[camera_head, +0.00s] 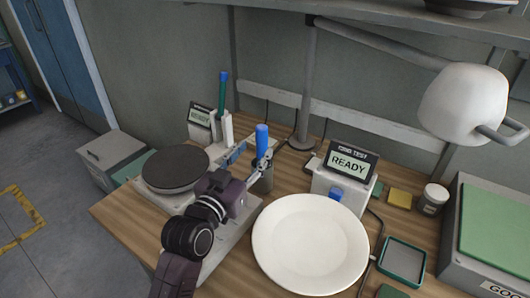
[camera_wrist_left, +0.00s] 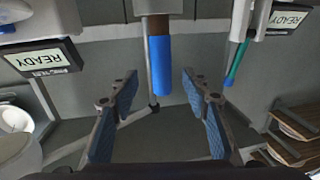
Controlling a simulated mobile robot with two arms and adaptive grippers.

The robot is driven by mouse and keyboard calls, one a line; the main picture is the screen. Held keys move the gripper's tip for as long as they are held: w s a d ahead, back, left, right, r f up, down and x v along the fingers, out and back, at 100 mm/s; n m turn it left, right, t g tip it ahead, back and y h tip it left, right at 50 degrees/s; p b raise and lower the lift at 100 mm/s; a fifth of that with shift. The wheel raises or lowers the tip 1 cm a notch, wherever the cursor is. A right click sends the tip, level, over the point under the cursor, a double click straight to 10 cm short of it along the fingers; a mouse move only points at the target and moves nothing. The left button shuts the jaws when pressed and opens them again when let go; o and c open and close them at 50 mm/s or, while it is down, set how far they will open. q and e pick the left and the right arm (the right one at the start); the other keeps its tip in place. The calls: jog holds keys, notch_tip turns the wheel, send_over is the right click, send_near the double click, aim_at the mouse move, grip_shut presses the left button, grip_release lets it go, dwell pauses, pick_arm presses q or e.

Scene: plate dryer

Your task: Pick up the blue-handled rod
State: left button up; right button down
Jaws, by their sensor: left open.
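The blue-handled rod (camera_head: 262,140) stands upright in a grey metal holder (camera_head: 264,182) on the wooden bench. In the left wrist view, which looks upside down, the blue handle (camera_wrist_left: 160,64) hangs from the top between my two fingers, with a visible gap on either side. My left gripper (camera_head: 259,163) is open at the handle, its fingers partly hidden in the head view; it also shows in the left wrist view (camera_wrist_left: 159,78). I see no contact with the handle. My right gripper is not in view.
A green rod with a blue tip (camera_head: 224,88) stands behind left. A dark round hotplate (camera_head: 175,168) is left of my arm. A white plate (camera_head: 310,243) and a READY display (camera_head: 349,165) are to the right. A lamp (camera_head: 464,103) overhangs the right side.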

aim_at(259, 143)
pick_arm(q)
jog(key=shift+r+p+x, duration=0.25)
jog(key=shift+p+x, duration=0.05)
jog(key=shift+x, duration=0.75)
jog(key=x, duration=0.3)
jog(key=shift+w+f+p, duration=0.15)
jog(key=shift+w+p, duration=0.05)
jog(key=shift+p, duration=0.1)
jog(key=shift+w+d, duration=0.1)
jog(key=shift+w, duration=0.2)
jog(key=shift+c, duration=0.7)
grip_shut()
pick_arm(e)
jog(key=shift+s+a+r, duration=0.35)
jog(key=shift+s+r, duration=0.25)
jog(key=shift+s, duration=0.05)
